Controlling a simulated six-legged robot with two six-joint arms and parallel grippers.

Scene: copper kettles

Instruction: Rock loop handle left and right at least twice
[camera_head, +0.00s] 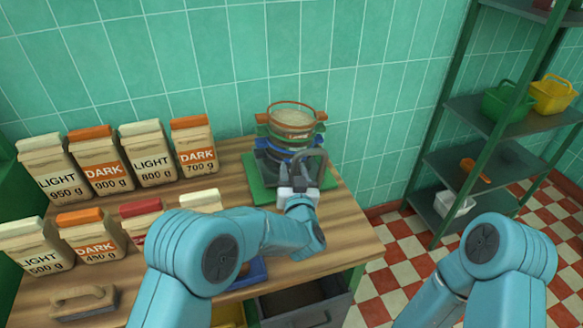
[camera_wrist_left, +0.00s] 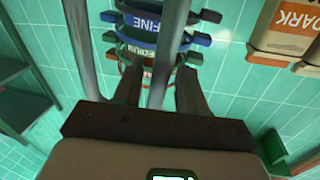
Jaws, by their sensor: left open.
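A stack of round sieves (camera_head: 291,118) with copper, green and blue rims stands on a green base (camera_head: 259,183) at the back of the wooden table. The wrist view shows a blue sieve marked FINE (camera_wrist_left: 150,22) and one marked MEDIUM. A grey loop handle (camera_head: 316,156) rises in front of the stack; one of its bars (camera_wrist_left: 171,35) shows in the left wrist view. My left gripper (camera_head: 300,176) is at the handle, its fingers (camera_wrist_left: 161,88) apart with the bar between them. Contact cannot be told. My right gripper is out of view.
Several flour bags marked LIGHT and DARK (camera_head: 107,172) fill the table's left side. A wooden-handled tool (camera_head: 82,299) lies front left. A grey drawer (camera_head: 303,306) is below the front edge. A shelf rack (camera_head: 480,108) with bins stands right.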

